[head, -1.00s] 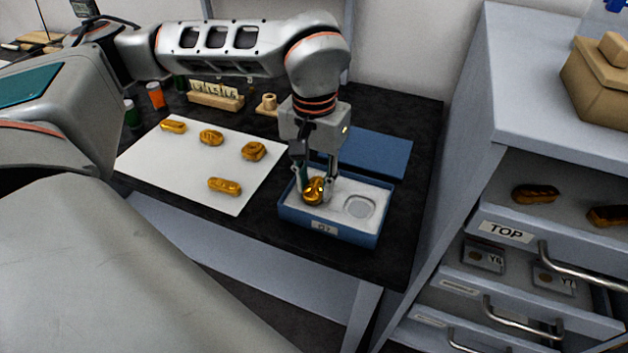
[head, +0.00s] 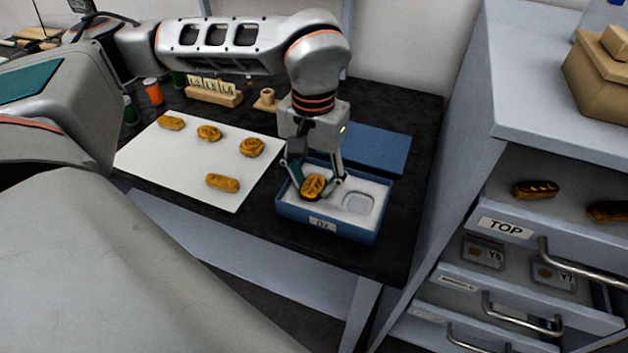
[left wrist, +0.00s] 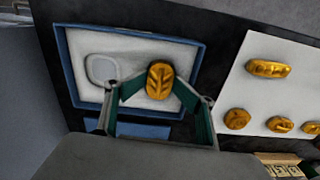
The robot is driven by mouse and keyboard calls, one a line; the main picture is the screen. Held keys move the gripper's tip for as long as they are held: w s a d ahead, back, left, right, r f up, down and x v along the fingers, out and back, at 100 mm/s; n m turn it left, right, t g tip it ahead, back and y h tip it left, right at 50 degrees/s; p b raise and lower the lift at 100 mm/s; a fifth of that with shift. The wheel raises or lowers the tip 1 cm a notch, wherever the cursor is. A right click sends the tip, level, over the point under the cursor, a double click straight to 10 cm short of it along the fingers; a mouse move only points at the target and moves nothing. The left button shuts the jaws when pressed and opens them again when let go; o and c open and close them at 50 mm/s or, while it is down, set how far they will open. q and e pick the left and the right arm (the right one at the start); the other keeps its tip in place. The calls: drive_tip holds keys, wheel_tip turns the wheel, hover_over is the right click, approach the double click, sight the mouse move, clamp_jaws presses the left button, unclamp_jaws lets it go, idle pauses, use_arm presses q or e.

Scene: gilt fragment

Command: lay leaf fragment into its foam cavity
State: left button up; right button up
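The gold leaf fragment (head: 313,187), with a leaf relief on its face, lies in the left part of the white foam in the blue box (head: 330,229). It also shows in the left wrist view (left wrist: 160,80). The cavity under it is hidden, so I cannot tell how deep it sits. The other foam cavity (head: 357,202), rounded and empty, is to its right in the head view. My left gripper (head: 317,183) is open, with its fingertips spread low on either side of the fragment. My right gripper is not in view.
A white sheet (head: 190,180) with several gold pieces lies left of the box. A blue lid or panel (head: 378,150) lies behind it. A lettered wooden block (head: 214,95) stands at the back. A grey drawer cabinet (head: 530,110) stands close on the right.

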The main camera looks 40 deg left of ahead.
sight(313, 183)
use_arm(q)
wheel_tip(313, 183, up, 13)
drive_tip(key=p, duration=0.2)
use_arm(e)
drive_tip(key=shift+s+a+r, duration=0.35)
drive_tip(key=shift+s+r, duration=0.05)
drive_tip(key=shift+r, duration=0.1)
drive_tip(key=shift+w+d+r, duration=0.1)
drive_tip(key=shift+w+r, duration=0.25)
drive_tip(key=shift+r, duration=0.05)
